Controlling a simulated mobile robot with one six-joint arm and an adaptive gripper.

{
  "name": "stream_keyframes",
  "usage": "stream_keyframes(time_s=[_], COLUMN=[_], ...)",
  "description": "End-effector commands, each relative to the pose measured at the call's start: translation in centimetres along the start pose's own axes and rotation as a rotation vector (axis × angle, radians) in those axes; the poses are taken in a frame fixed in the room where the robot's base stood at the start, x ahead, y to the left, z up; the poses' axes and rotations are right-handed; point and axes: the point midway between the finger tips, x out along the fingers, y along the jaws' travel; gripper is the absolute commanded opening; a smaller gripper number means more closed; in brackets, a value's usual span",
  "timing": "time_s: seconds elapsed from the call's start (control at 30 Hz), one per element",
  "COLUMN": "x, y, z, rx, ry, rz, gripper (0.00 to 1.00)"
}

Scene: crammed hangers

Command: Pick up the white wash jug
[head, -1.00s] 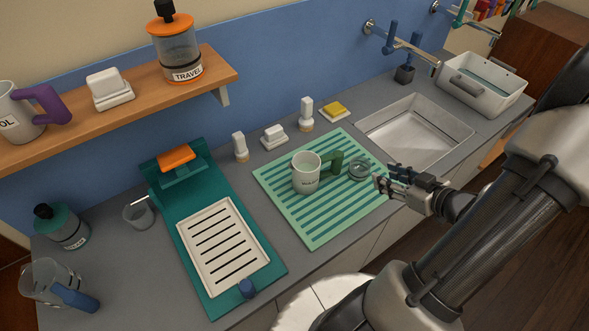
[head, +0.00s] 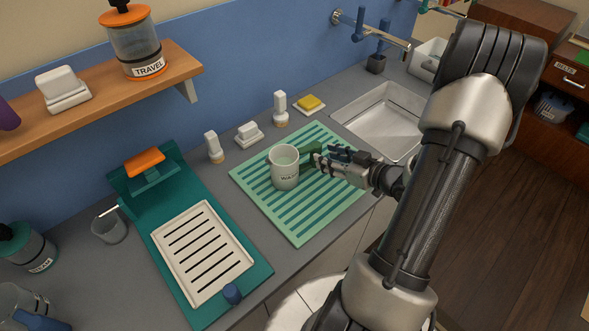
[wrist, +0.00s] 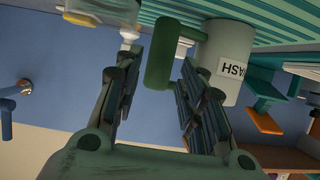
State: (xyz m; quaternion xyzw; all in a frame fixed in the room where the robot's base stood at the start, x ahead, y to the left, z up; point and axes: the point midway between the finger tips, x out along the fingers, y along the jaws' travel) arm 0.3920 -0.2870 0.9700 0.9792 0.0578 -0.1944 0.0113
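The white wash jug (head: 284,170) stands upright on the green striped mat (head: 300,229), its dark green handle (head: 309,149) toward my gripper. My gripper (head: 322,162) is at the handle's side of the jug. In the wrist view the fingers are apart and the handle (wrist: 160,58) shows between or just beyond their tips. I cannot tell whether they touch it.
A teal stand with a slotted white tray (head: 201,252) is left of the mat. White dispensers (head: 280,108), a soap block (head: 249,132) and a yellow sponge (head: 310,102) line the back. The sink (head: 381,120) lies to the right. A shelf (head: 183,74) overhangs the left.

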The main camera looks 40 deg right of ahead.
Motion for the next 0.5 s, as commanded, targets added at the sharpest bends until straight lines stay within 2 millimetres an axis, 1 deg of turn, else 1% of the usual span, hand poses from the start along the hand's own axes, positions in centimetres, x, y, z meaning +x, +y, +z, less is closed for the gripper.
stream_keyframes(time_s=[0.13, 0.23, 0.33, 0.5], x=[2.5, 3.8, 4.6, 4.7], y=[-0.2, -0.2, -0.1, -0.1], z=[0.9, 0.8, 0.7, 0.6], rx=[-0.002, -0.003, -0.002, -0.001], ry=[0.0, 0.0, 0.0, -0.001], rz=[-0.006, -0.005, -0.002, -0.001], gripper=[0.37, 0.37, 0.37, 0.37])
